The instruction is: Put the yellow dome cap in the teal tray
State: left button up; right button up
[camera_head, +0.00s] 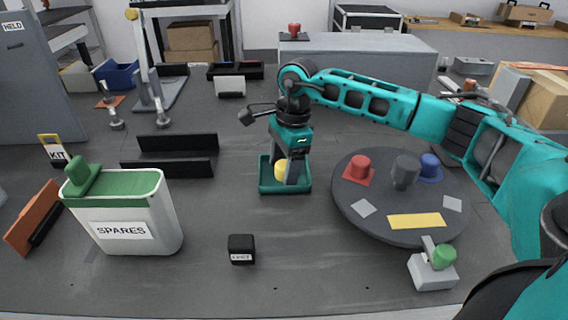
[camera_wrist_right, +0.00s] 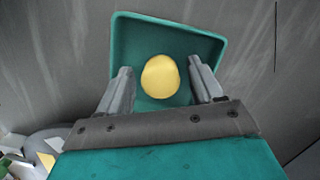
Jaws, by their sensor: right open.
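The yellow dome cap (camera_head: 283,170) sits inside the teal tray (camera_head: 265,187) in the head view, partly hidden by my right gripper. In the right wrist view the cap (camera_wrist_right: 160,77) rests on the floor of the tray (camera_wrist_right: 215,40). My right gripper (camera_head: 296,182) is over the tray, pointing down. Its fingers are open, one on each side of the cap, with a visible gap to it on both sides in the wrist view (camera_wrist_right: 163,82). My left gripper is not in view.
A round dark turntable (camera_head: 385,222) with red, grey and blue caps stands right of the tray. A white SPARES bin (camera_head: 150,205) with a green lid is at left. A small black block (camera_head: 241,249) lies in front. Black rails (camera_head: 175,143) stand left of the tray.

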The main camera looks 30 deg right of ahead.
jog(key=shift+r, duration=0.45)
notch_tip(320, 180, up, 11)
jog(key=d+p, duration=0.1)
jog(key=p, duration=0.1)
jog(key=shift+s+d+r, duration=0.15)
jog(key=shift+d+r, duration=0.05)
jog(key=shift+d, duration=0.2)
jog(key=shift+f, duration=0.1)
